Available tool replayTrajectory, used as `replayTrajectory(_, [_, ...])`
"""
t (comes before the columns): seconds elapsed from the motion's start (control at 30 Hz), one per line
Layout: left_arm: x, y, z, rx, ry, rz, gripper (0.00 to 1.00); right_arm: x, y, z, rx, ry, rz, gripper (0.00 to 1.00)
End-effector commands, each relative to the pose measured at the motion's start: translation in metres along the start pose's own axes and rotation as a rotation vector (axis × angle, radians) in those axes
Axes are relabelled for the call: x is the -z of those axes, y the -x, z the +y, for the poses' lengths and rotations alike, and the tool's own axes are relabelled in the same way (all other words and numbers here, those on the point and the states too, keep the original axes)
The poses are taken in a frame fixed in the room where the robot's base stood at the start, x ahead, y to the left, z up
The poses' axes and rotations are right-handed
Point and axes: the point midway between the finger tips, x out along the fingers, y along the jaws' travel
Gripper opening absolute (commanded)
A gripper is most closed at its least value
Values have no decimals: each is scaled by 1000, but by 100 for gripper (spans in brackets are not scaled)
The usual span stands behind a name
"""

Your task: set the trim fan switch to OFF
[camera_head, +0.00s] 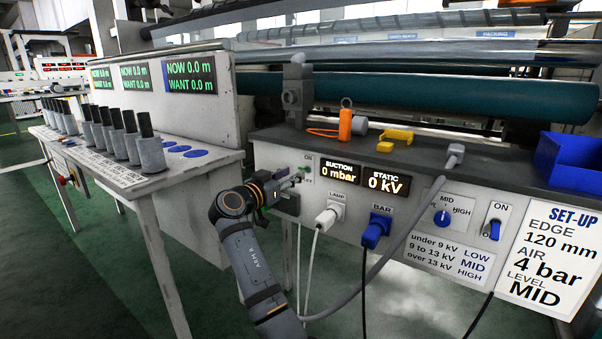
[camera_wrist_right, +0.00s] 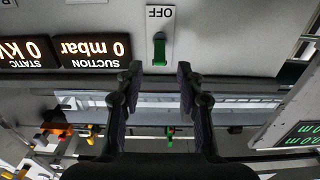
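The trim fan switch is a green lever on a white plate, at the left end of the grey panel (camera_head: 303,168). In the right wrist view, which is upside down, the lever (camera_wrist_right: 159,50) stands beside the OFF label; which way it is thrown is hard to tell. My right gripper (camera_head: 291,181) is just in front of the switch, partly covering it in the head view. In the wrist view its two fingers (camera_wrist_right: 158,82) are apart and empty, with the lever lined up between them, seemingly untouched. My left gripper is out of view.
SUCTION (camera_head: 341,170) and STATIC (camera_head: 387,181) readouts show 0. LAMP plug (camera_head: 328,217) and BAR plug (camera_head: 375,230) with hanging cables sit close right of my gripper. Several grey cylinders (camera_head: 149,150) stand on the left table. A blue bin (camera_head: 570,160) is at right.

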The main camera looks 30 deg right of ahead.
Motion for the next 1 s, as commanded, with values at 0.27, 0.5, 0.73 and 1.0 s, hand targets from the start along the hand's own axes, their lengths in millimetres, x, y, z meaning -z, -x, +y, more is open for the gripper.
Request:
replayTrajectory(0.27, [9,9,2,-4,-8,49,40,-1,-48,0,-2,0,1,38])
replayTrajectory(0.5, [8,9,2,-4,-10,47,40,0,-57,0,0,0,-1,38])
replayTrajectory(0.73, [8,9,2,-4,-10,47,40,0,-57,0,0,0,-1,27])
replayTrajectory(1.0, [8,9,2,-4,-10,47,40,0,-56,0,0,0,-1,0])
